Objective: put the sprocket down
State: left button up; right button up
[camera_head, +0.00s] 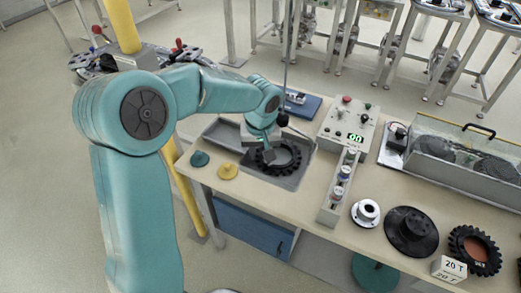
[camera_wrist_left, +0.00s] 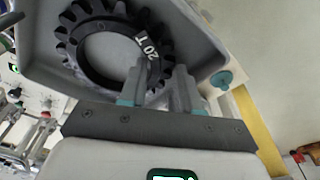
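The sprocket (camera_head: 279,157) is a black toothed ring with a pale "20 T" mark. It lies flat in or just above the grey tray (camera_head: 291,182) on the bench; I cannot tell whether it touches the tray floor. It also shows in the left wrist view (camera_wrist_left: 84,57). My left gripper (camera_head: 268,154) points down at the ring's near left side. In the left wrist view my left gripper (camera_wrist_left: 160,80) has one finger inside the ring and one outside, closed on the rim. My right gripper is in neither view.
Further right are a white flanged part (camera_head: 366,213), a black hub (camera_head: 411,232) and another toothed wheel (camera_head: 474,250).

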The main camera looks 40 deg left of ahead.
pick_arm(q)
jog(key=shift+s+r, duration=0.1)
jog(key=shift+r, duration=0.05)
jog(key=shift+r, duration=0.3)
notch_tip(320, 180, up, 11)
jog(key=s+d, duration=0.1)
jog(key=shift+d+r, duration=0.1)
jog(key=shift+s, duration=0.25)
dwell(0.4)
